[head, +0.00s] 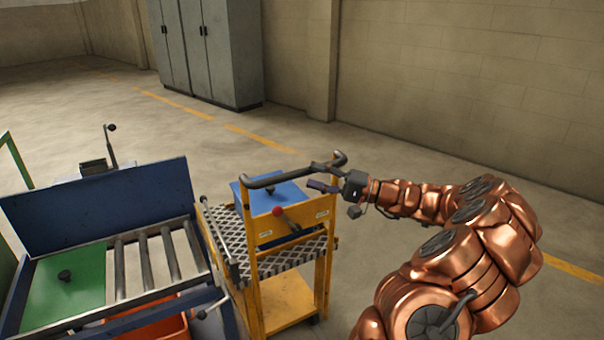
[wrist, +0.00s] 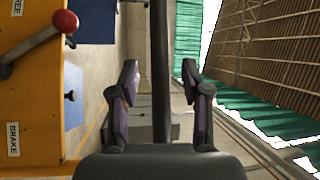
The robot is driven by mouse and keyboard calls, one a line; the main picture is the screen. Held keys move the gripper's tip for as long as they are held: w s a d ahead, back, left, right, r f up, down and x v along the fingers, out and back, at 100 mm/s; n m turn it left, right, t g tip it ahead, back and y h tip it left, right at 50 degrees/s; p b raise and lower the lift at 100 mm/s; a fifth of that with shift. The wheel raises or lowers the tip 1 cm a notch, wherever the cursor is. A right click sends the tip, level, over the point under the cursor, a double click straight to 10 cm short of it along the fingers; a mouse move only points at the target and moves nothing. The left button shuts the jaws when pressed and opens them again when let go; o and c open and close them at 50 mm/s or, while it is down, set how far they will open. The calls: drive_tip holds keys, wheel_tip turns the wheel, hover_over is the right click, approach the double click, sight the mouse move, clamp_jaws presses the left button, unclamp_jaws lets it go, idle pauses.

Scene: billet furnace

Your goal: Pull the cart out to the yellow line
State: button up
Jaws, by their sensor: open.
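My gripper (head: 322,177) is open at the right part of the handle. In the wrist view, a dark bar passes between the open fingers (wrist: 160,82), apart from both. The dashed yellow line (head: 180,105) crosses the floor behind the cart.
The roller table (head: 145,260) with a blue back panel (head: 100,209) and a green plate (head: 68,287) stands close left of the cart. An orange bin (head: 150,332) is underneath. Grey cabinets (head: 225,50) stand by the wall. Floor beyond the cart is clear.

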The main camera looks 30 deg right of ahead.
sight(308, 174)
drive_tip(key=shift+x, duration=2.1)
clamp_jaws()
